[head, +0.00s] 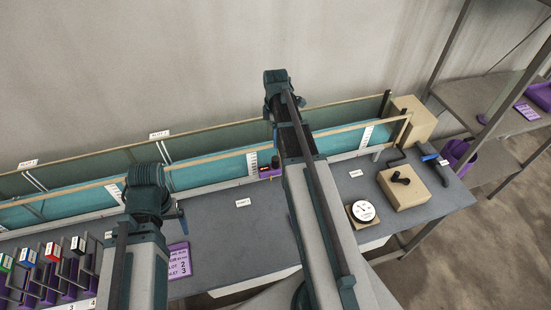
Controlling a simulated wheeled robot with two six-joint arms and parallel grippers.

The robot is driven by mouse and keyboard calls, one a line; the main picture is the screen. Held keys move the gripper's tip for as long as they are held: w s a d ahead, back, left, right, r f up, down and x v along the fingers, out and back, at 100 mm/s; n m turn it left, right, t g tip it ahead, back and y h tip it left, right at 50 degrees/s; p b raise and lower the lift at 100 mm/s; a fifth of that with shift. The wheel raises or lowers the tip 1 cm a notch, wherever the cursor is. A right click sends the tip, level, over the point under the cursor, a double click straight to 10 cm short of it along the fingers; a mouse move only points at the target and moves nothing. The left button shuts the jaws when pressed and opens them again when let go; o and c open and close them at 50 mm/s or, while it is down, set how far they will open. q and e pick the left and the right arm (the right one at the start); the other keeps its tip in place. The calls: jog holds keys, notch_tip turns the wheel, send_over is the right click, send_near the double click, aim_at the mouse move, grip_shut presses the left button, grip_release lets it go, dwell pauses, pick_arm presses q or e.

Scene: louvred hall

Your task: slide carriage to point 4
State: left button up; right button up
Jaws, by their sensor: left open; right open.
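A long teal trough with a pale rail (215,157) runs along the back of the grey bench, with striped white plates (252,163) spaced along it. A small purple block (270,173) with a dark top sits at the rail beside my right arm and is partly hidden by it; I cannot tell if it is the carriage. Small white label cards (242,203) lie along the bench, too small to read surely. Both my arms reach over the bench. I make out no fingertips of either gripper.
A tan box with a black knob (403,186), a round white dial (363,211) and a dark lever (437,170) stand at the right. A purple card (179,261) lies near my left arm. Purple holders (48,284) with coloured tags fill the lower left.

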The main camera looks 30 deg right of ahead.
aim_at(275, 158)
notch_tip(275, 158, down, 14)
jog(key=b, duration=1.3)
jog(key=shift+b, duration=0.3)
jog(key=shift+r, duration=0.1)
grip_shut()
dwell(0.5)
